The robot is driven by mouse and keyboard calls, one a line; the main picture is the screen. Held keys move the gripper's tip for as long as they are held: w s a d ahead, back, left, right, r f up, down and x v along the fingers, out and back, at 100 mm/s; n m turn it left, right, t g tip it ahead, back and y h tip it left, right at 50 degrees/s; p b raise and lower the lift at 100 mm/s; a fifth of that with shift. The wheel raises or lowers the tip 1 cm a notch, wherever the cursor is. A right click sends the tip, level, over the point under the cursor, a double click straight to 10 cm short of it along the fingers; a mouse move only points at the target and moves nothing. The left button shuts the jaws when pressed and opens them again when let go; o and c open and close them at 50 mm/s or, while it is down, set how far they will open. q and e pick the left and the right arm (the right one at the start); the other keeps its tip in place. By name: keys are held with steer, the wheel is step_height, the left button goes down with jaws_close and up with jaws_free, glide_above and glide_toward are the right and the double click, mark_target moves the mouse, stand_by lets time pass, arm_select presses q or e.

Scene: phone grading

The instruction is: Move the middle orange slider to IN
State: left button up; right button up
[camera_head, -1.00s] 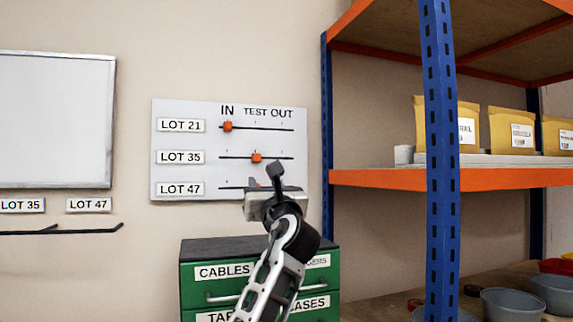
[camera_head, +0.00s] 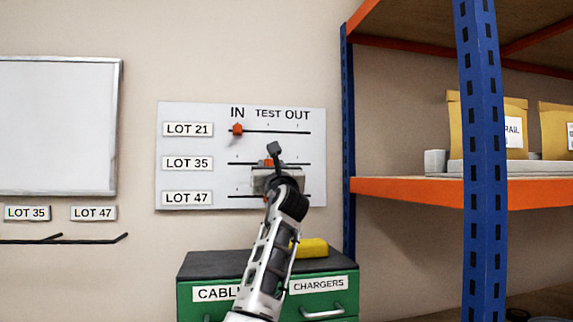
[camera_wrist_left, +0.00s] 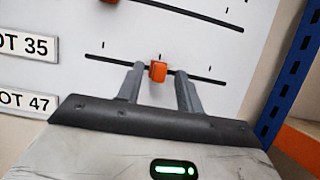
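The middle orange slider (camera_wrist_left: 158,72) sits on the LOT 35 track, at about the TEST mark. In the head view this slider (camera_head: 268,163) is partly hidden by my left gripper (camera_head: 274,178). In the wrist view the left gripper (camera_wrist_left: 160,84) is open, with one finger on each side of the slider and gaps on both sides. The LOT 21 slider (camera_head: 237,129) is under IN. The LOT 47 slider (camera_head: 266,197) is mostly hidden behind my gripper. The white board (camera_head: 225,112) is on the wall. My right gripper is not in view.
A green drawer cabinet (camera_head: 202,291) stands below the board, with a yellow object (camera_head: 312,248) on its top. A blue and orange shelf rack (camera_head: 425,188) stands to the right. A whiteboard (camera_head: 55,125) and hooks (camera_head: 100,239) are on the left wall.

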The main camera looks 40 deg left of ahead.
arm_select(q)
steer(key=shift+w+a+r, duration=0.25)
steer(key=shift+w+a, duration=0.05)
steer(key=shift+a, duration=0.2)
